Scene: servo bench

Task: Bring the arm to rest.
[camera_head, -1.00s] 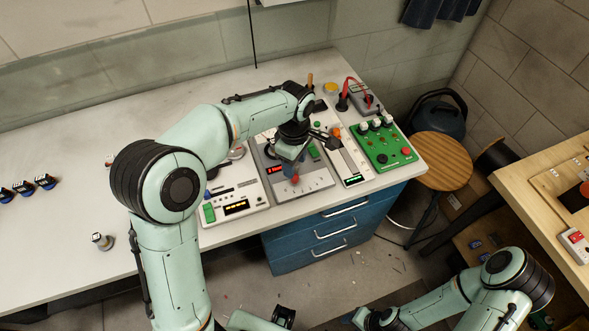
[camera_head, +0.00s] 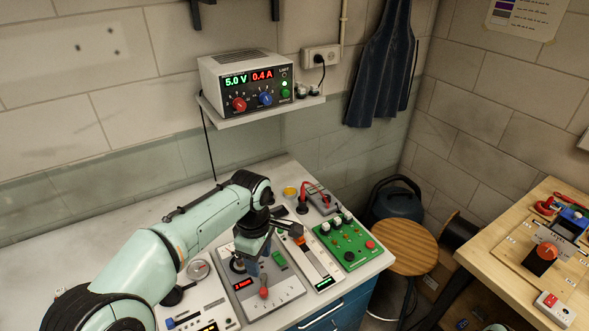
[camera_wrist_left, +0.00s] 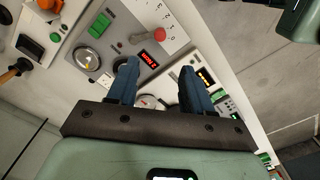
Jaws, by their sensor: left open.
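My left arm (camera_head: 160,255) reaches in from the left over the white bench. My left gripper (camera_head: 256,262) hangs above the grey control panel (camera_head: 288,291) that has a red display and a red-tipped lever. In the left wrist view its two blue fingers (camera_wrist_left: 158,75) stand apart with nothing between them, in front of the panel's red display (camera_wrist_left: 150,60). The arm partly hides the panels behind it.
A white panel (camera_head: 193,309), a slider panel (camera_head: 309,262) and a green board (camera_head: 349,240) flank the grey panel. A power supply (camera_head: 250,88) sits on a wall shelf above. A round stool (camera_head: 403,247) and a wooden table (camera_head: 500,262) are at right. The bench is bare at back left.

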